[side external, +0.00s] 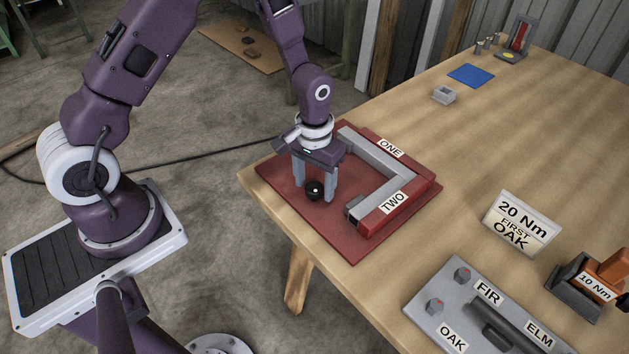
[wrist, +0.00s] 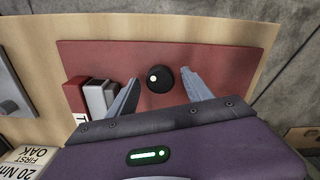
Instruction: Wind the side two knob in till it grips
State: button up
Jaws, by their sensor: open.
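A round black knob (side external: 315,187) with a white dot shows over the red plate, left of the grey piece labelled TWO (side external: 393,202). It also shows in the wrist view (wrist: 160,80). My gripper (side external: 315,194) points down with its two grey fingers open, one on each side of the knob. In the wrist view gaps show between the knob and both fingers. An L-shaped grey frame with red backing carries the labels ONE (side external: 390,149) and TWO. I cannot tell what the knob is mounted on.
The red base plate (side external: 345,245) lies at the table's left corner. A sign reading 20 Nm, FIRST OAK (side external: 522,224) stands right. A grey panel (side external: 425,300) labelled FIR, OAK and ELM and an orange 10 Nm tool (side external: 609,270) are in front. A blue mat (side external: 471,75) lies farther back.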

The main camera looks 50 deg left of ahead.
aim_at(314, 187)
grip_shut()
jog(key=m, duration=0.2)
jog(key=shift+m, duration=0.3)
grip_release()
notch_tip(314, 187, up, 7)
jog(key=shift+r, duration=0.1)
jog(key=n, duration=0.2)
jog(key=shift+n, duration=0.3)
notch_tip(314, 187, down, 7)
jog(key=shift+f, duration=0.1)
